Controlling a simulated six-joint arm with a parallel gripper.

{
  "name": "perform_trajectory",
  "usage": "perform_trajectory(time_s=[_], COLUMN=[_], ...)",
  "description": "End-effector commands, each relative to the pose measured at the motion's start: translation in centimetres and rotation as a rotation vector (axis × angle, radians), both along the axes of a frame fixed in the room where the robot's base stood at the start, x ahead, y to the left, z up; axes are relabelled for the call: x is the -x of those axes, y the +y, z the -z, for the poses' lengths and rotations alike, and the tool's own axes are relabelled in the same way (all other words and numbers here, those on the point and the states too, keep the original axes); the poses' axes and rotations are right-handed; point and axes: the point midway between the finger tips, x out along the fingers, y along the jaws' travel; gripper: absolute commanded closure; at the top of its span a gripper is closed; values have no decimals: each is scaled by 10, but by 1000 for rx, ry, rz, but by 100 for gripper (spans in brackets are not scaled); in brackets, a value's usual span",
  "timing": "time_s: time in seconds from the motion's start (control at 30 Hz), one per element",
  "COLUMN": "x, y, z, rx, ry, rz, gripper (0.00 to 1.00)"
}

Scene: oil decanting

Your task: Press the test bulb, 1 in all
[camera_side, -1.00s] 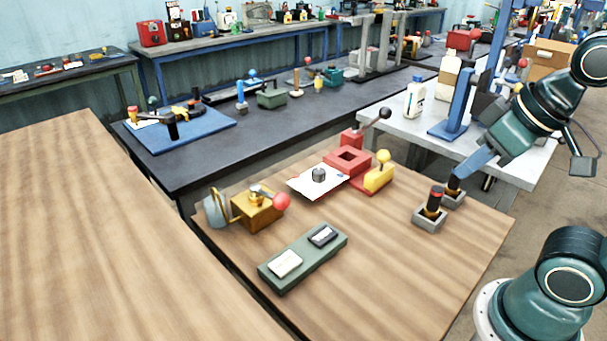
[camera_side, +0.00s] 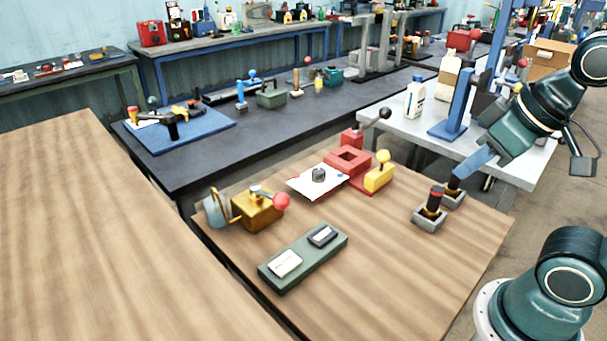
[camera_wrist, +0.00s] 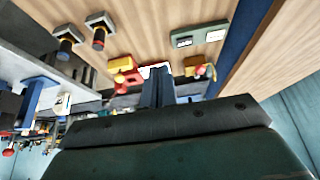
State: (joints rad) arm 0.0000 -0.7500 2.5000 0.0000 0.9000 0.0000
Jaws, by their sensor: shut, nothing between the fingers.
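No part is labelled as the test bulb. My gripper (camera_side: 468,168) is shut and empty. In the side view its blue fingers overlap the blue-topped plunger. In the wrist view the fingers (camera_wrist: 157,78) appear apart from both plungers, so I see no clear contact.
A red block with a lever (camera_side: 348,162), a yellow block with a ball knob (camera_side: 379,178), a white sheet with a dark knob (camera_side: 318,180), a brass device with a red ball (camera_side: 257,210) and a green panel (camera_side: 303,257) stand on the table. The front right table area is clear.

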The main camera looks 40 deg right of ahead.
Motion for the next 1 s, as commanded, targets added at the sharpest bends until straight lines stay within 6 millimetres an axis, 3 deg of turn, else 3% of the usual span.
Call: perform_trajectory(time_s=[0.27,0.47,1.0], x=[-4,-18,-87], y=[1,6,31], z=[0,3,27], rx=[0,-4,-78], ry=[5,20,75], rz=[-11,-52,-246], gripper=[100,100,100])
